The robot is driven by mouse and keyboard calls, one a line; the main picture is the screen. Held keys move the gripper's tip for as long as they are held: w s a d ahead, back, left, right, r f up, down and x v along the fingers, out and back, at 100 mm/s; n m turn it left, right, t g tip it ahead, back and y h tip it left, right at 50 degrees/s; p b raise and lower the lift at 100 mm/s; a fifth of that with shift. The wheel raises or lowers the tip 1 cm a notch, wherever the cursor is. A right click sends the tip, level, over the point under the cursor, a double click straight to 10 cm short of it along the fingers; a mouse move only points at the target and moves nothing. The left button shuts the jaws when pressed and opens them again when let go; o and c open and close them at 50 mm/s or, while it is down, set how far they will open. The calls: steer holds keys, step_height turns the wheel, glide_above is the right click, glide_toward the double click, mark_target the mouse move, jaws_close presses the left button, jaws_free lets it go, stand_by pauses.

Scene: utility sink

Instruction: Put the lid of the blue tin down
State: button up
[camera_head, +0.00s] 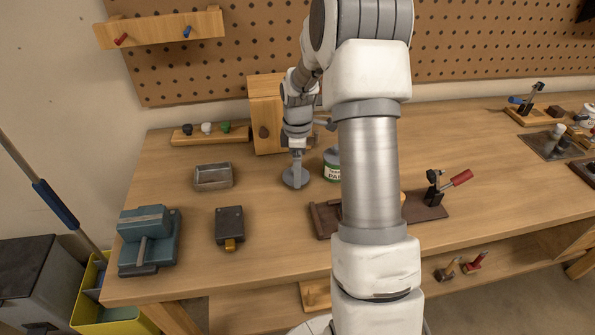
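My gripper (297,152) points down over the middle of the bench, small in the view. A round grey disc (296,180) with a narrow upright part is directly below it and seems to meet the fingertips. It may be the lid. The fingers are too small to show whether they are shut on it, and I cannot tell whether it touches the bench. No blue tin can be made out.
A wooden box (267,112) stands behind the gripper. A metal tray (213,177), a dark block (229,225) and a blue-grey vise (148,240) are to the left. A dark board with a red-handled clamp (425,207) lies front right. The bench between tray and disc is clear.

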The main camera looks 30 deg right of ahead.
steer(key=shift+f, duration=0.45)
steer(key=shift+f, duration=0.1)
steer(key=shift+f, duration=0.15)
steer(key=o, duration=1)
